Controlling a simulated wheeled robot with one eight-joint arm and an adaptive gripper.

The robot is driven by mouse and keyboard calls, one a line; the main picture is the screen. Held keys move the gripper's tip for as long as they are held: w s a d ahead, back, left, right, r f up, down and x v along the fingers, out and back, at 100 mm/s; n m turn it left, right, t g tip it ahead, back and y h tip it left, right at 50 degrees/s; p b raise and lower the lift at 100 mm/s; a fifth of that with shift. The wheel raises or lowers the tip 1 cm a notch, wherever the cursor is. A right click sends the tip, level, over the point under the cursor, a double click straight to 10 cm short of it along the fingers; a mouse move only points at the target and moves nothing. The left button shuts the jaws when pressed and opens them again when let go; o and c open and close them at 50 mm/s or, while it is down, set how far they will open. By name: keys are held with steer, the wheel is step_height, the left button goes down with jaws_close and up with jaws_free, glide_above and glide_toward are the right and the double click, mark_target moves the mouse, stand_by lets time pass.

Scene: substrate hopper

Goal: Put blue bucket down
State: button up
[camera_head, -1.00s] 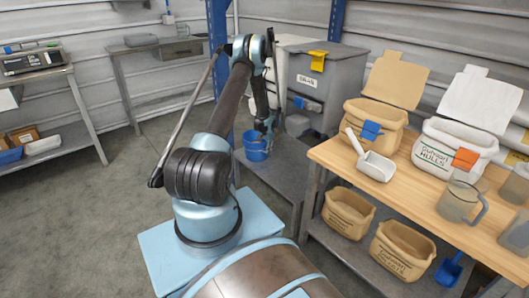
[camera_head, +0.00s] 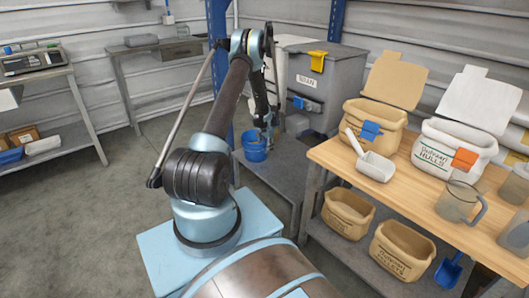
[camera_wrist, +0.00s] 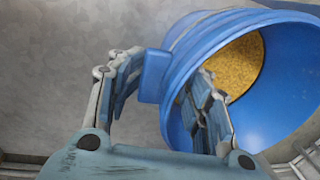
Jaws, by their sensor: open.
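The blue bucket (camera_head: 254,150) stands upright at the far left end of the low grey bench, by the blue post. In the wrist view the blue bucket (camera_wrist: 225,50) holds yellow-brown grain. My gripper (camera_wrist: 172,75) is open at the bucket's near rim: one finger is outside the wall by a blue block on the rim, the other is over the inside. It is not closed on the rim. In the head view my gripper (camera_head: 266,132) is small, at the bucket's right side. The bucket's underside is hidden.
The low grey bench (camera_head: 278,178) has bare room right of the bucket. A grey hopper (camera_head: 322,90) stands behind it. A wooden table (camera_head: 395,195) at right carries bags, a white scoop (camera_head: 375,165) and a jug (camera_head: 458,203). Brown bags (camera_head: 348,213) sit below.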

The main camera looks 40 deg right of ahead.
steer(key=r, duration=0.6)
steer(key=s+r, duration=0.1)
steer(key=r, duration=0.2)
steer(key=shift+s+r, duration=0.1)
steer(key=shift+r, duration=0.05)
steer(key=shift+s, duration=0.1)
